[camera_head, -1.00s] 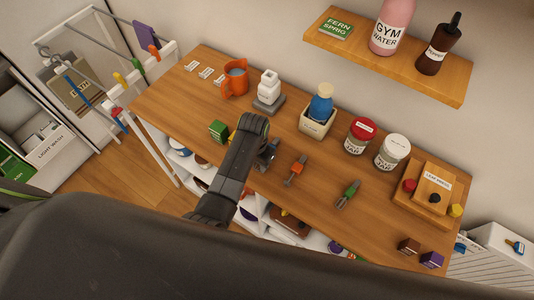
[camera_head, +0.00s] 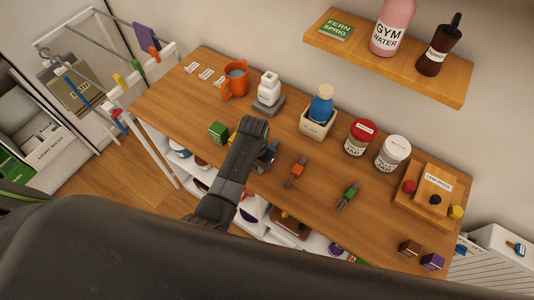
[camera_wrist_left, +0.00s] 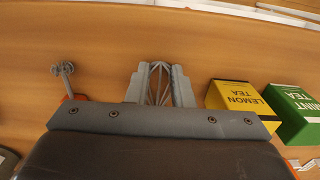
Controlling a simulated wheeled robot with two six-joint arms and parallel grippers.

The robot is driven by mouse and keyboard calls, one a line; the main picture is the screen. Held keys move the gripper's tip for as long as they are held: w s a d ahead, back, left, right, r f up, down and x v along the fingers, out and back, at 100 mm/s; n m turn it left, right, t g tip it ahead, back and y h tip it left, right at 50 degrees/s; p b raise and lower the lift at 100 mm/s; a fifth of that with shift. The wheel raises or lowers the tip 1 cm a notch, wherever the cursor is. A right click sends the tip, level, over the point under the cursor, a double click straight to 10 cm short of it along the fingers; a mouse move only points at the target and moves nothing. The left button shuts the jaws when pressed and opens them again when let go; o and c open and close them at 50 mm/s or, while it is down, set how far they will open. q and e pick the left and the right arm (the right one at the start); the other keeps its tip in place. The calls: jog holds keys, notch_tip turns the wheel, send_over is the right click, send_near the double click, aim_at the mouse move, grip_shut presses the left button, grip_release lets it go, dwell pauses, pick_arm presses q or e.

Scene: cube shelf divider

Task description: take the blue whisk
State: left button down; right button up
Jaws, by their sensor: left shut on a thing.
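My left gripper (camera_head: 266,158) reaches over the front part of the wooden table top, and the arm hides much of it. The blue whisk (camera_head: 271,152) shows only as a small blue and grey piece beside the gripper. In the left wrist view the two grey fingers (camera_wrist_left: 160,88) are shut on the whisk, with its wire loops (camera_wrist_left: 159,80) between them. Its handle is hidden there. An orange-handled whisk (camera_head: 297,171) and a green-handled one (camera_head: 347,195) lie to the right, apart from the gripper. My right gripper is not in view.
A green tea box (camera_head: 218,132) and a yellow lemon tea box (camera_wrist_left: 238,97) stand close to the gripper. Jars (camera_head: 392,153) stand right.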

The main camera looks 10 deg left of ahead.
pick_arm(q)
jog(key=shift+r, duration=0.1)
jog(key=shift+r+p, duration=0.6)
jog(key=shift+p, duration=0.2)
jog(key=shift+r, duration=3.3)
